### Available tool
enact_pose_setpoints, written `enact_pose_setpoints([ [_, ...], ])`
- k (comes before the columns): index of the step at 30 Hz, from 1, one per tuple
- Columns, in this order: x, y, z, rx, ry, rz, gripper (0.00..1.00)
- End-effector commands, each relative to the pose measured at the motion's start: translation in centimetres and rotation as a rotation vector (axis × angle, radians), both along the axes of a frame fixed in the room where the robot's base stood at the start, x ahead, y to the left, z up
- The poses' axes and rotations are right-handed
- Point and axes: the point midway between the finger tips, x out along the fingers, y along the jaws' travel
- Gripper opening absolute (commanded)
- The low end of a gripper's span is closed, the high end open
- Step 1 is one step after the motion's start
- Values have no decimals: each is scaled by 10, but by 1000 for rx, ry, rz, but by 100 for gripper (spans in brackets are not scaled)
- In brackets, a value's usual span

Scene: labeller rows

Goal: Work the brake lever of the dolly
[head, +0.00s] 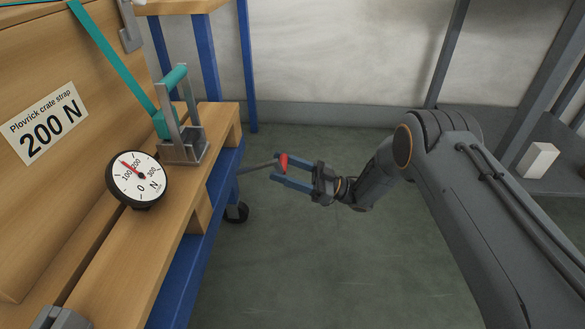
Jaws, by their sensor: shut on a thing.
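The brake lever (258,167) is a thin grey rod that sticks out to the right from the side of the blue dolly (198,257). Its end is a red knob (284,161). My gripper (278,169) reaches in from the right, with its blue fingers at the red knob, and is shut on it. The fingers hide part of the knob. The lever slopes up slightly toward the knob. A black caster wheel (237,212) shows under the dolly, just below the lever.
A wooden crate (60,205) with a "200 N" label rides on the dolly. Blue rack posts stand behind. Floor right of the dolly is clear. A white box (537,160) lies far right.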

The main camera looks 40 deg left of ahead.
Motion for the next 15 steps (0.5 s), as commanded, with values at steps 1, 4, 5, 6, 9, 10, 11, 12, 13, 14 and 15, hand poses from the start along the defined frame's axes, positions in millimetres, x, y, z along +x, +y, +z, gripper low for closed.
enact_pose_setpoints([
  [1,4,6,3,5,-6,-12,18],
  [4,3,6,3,9,-4,-11,18],
  [5,3,6,3,9,-4,-11,18],
  [6,3,6,4,10,-3,-11,18],
  [9,3,6,4,11,-4,-12,18],
  [10,3,6,4,11,-4,-12,18],
  [11,3,6,4,11,-4,-12,18],
  [12,3,6,4,11,-4,-12,18],
  [13,3,6,4,11,-5,-12,18],
  [14,4,6,4,11,-4,-13,18],
  [15,4,6,4,11,-4,-13,63],
])
